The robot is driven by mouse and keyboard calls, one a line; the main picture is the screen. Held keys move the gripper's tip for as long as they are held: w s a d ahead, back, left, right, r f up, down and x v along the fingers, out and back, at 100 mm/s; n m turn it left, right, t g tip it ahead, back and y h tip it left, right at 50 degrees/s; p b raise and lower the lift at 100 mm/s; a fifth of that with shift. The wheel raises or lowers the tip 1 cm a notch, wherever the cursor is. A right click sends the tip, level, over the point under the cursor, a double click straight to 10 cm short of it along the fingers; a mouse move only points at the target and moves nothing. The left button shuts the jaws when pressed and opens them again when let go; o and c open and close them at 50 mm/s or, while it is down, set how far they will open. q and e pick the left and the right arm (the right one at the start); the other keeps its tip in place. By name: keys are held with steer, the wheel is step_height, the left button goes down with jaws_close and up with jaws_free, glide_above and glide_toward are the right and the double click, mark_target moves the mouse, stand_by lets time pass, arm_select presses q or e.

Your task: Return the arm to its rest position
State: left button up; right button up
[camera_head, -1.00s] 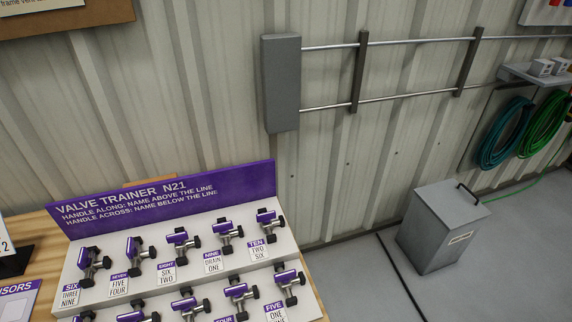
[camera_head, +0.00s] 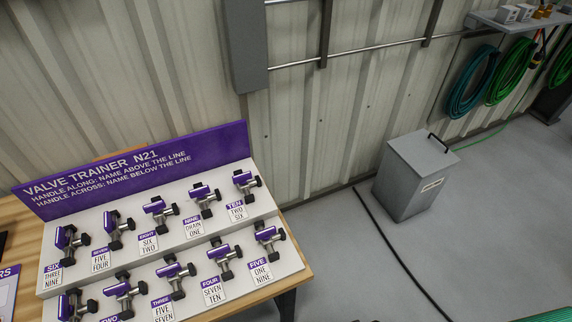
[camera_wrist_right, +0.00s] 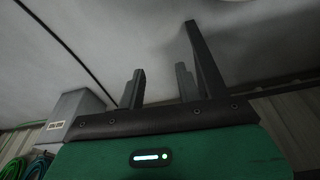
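The right wrist view shows the dark fingers of my right gripper (camera_wrist_right: 160,82). They stand apart with a clear gap and nothing between them. Grey floor lies beyond the fingers. In the head view neither gripper can be made out. A small green piece at the bottom right edge there may be part of me. The valve trainer (camera_head: 130,165), a white stepped stand with a purple header board and several purple-handled valves, sits on a wooden table at the lower left. No gripper is seen touching it.
A grey lidded bin (camera_head: 412,178) stands on the floor by the wall; it also shows in the right wrist view (camera_wrist_right: 72,112). Coiled hoses (camera_head: 510,72) hang at the upper right. The wooden table's edge (camera_head: 292,283) ends right of the trainer. Open floor lies beyond, crossed by a dark strip (camera_head: 395,245).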

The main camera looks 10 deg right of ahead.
steer(key=s+d+f, duration=0.1)
steer(key=s+f, duration=0.9)
steer(key=s+d+f+g, duration=0.1)
steer(key=s+d+f, duration=0.1)
steer(key=s+f, duration=0.7)
step_height(320, 180, down, 2)
steer(key=shift+s+d+f, duration=0.15)
steer(key=shift+s+d, duration=0.15)
steer(key=shift+s, duration=0.1)
